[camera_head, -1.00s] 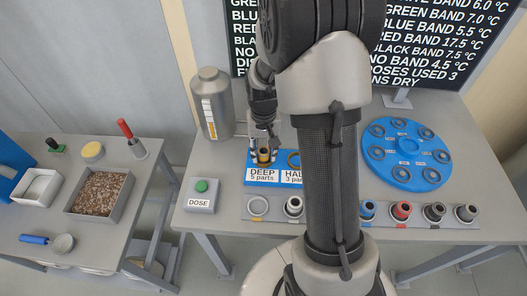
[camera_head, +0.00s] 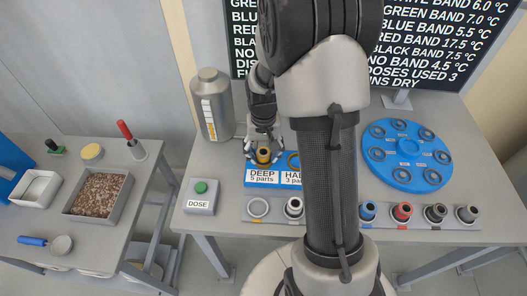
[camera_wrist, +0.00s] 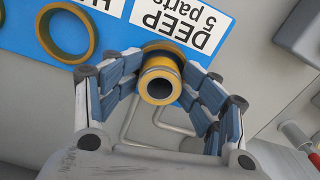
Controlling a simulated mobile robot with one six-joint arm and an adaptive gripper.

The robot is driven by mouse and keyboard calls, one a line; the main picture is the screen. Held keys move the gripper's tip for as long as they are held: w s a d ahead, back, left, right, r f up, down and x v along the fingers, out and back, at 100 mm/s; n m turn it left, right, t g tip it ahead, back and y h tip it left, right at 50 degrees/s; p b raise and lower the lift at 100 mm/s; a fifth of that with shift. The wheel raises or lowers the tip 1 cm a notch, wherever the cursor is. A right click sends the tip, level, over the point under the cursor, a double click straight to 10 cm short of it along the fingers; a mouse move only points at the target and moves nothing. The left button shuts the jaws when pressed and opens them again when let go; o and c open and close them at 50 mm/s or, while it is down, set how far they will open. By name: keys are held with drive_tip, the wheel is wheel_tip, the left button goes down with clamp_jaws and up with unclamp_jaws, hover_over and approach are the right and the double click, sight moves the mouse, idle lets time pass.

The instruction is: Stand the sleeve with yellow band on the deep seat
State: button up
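The sleeve with yellow band (camera_head: 264,156) stands upright at the deep seat, just behind the DEEP label (camera_head: 262,176). In the wrist view the sleeve (camera_wrist: 160,82) shows its open dark bore and yellow rim end-on. Part of the deep seat's ring (camera_wrist: 162,47) shows beyond it; the rest is hidden, so I cannot tell how fully the sleeve sits. My gripper (camera_head: 265,154) is open around the sleeve, with fingers on both sides. In the wrist view its blue-padded fingers (camera_wrist: 161,72) are spread, their tips close beside the sleeve.
The half seat ring (camera_wrist: 65,32) lies beside the deep seat on the blue plate. A grey flask (camera_head: 214,104) stands behind left, the DOSE button box (camera_head: 200,196) front left. A rack of banded sleeves (camera_head: 402,212) lines the front; a blue round tray (camera_head: 408,172) is right.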

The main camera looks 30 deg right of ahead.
drive_tip(key=shift+s+f, duration=0.15)
drive_tip(key=shift+s, duration=0.05)
wheel_tip(320, 180, up, 13)
drive_tip(key=p, duration=0.5)
wheel_tip(320, 180, up, 10)
drive_tip(key=r+n+t, duration=0.1)
drive_tip(key=n+t, duration=0.1)
hover_over(264, 152)
drive_tip(key=s+a, duration=0.6)
drive_tip(key=a, duration=0.1)
drive_tip(key=s+a+r+n+t, duration=0.1)
drive_tip(key=s+a, duration=0.1)
drive_tip(key=s, duration=0.5)
drive_tip(key=s+a+r+n+t, duration=0.1)
drive_tip(key=s+a+r+n, duration=0.1)
drive_tip(key=s, duration=0.4)
drive_tip(key=shift+s+a+r+t, duration=0.25)
drive_tip(key=shift+s+a+t, duration=0.1)
drive_tip(key=shift+a, duration=0.45)
drive_tip(key=shift+c, duration=0.3)
